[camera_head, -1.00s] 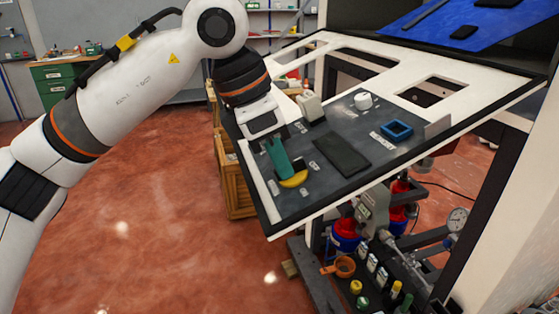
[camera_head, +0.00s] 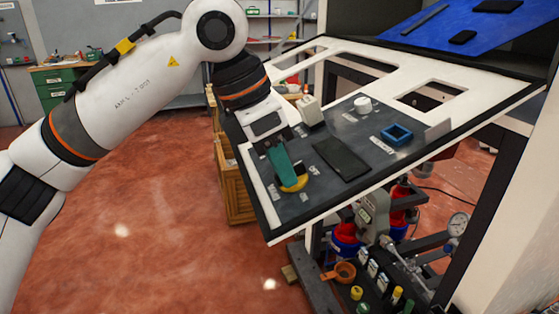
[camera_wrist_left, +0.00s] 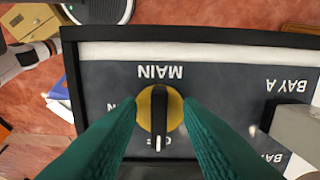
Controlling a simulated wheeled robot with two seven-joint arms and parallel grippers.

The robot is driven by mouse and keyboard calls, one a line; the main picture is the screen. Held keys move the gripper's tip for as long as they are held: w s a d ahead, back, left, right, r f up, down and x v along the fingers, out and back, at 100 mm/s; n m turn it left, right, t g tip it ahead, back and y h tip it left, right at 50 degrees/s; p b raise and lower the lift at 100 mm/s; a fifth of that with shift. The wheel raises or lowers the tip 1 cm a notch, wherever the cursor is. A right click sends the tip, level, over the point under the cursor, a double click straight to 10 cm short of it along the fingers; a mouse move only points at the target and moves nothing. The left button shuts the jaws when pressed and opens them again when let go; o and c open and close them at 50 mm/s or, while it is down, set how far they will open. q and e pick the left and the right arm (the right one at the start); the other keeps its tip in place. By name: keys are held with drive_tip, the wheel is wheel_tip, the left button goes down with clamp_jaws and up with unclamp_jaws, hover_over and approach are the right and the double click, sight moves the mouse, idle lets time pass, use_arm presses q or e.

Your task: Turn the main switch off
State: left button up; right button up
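The main switch (camera_wrist_left: 158,108) is a yellow disc with a black bar knob, under a label reading MAIN that is upside down in the left wrist view. The knob stands upright in that view, its lower end over a partly hidden label that seems to read OFF. My left gripper (camera_wrist_left: 160,106) has its green fingers apart, one on each side of the knob, with gaps between. In the head view the left gripper (camera_head: 288,184) points down at the panel and partly covers the yellow disc (camera_head: 302,181). The right gripper is not in view.
The dark panel (camera_head: 316,205) also carries a white knob (camera_head: 362,104), a blue square frame (camera_head: 397,133) and a black flat rectangle (camera_head: 342,158). A light block (camera_head: 309,110) stands close to my left gripper. A pressure gauge (camera_head: 458,224) and bottles are below.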

use_arm(q)
drive_tip(key=v, duration=1.2)
